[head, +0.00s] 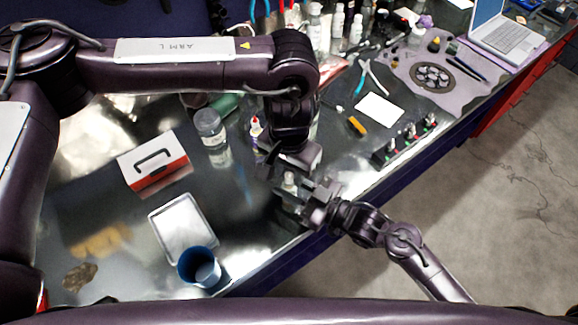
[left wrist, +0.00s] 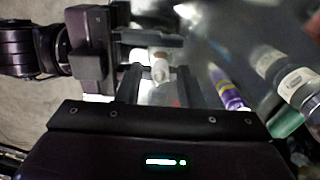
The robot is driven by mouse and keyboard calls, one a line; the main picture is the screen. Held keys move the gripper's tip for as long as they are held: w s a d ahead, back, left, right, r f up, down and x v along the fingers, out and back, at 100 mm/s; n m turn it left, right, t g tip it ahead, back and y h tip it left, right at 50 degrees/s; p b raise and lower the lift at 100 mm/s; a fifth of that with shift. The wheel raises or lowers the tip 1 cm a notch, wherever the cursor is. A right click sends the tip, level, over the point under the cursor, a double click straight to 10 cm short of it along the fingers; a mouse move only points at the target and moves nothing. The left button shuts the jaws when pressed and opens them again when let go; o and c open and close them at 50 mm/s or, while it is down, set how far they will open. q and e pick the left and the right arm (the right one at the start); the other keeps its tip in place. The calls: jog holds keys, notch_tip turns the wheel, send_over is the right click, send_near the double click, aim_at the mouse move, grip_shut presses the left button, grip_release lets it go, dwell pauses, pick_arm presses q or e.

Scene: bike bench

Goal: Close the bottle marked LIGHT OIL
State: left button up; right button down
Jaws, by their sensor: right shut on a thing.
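A small pale bottle (head: 289,183) with a whitish top stands between the jaws of my right gripper (head: 305,196), which is shut on it near the bench's front edge. Its label cannot be read. My left gripper (head: 291,164) is just above and behind it, pointing down, with its fingers apart. In the left wrist view the bottle's white top (left wrist: 160,70) shows between the spread left fingers, with gaps at both sides. My right gripper (left wrist: 97,45) also shows there at the upper left. I cannot make out a separate cap.
A clear jar (head: 210,128) and a small bottle with a red tip (head: 256,128) stand left of my left gripper. A red-and-white box (head: 152,162), a white tray (head: 183,229) and a blue cup (head: 198,267) are farther left. Small knobbed parts (head: 405,140) lie right.

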pick_arm(q)
grip_shut()
jog(key=m, duration=2.1)
jog(key=shift+m, duration=0.3)
jog(key=m, duration=1)
jog(key=shift+m, duration=0.3)
jog(key=m, duration=1.2)
jog(key=shift+f, duration=0.1)
jog(key=shift+o, duration=0.7)
grip_release()
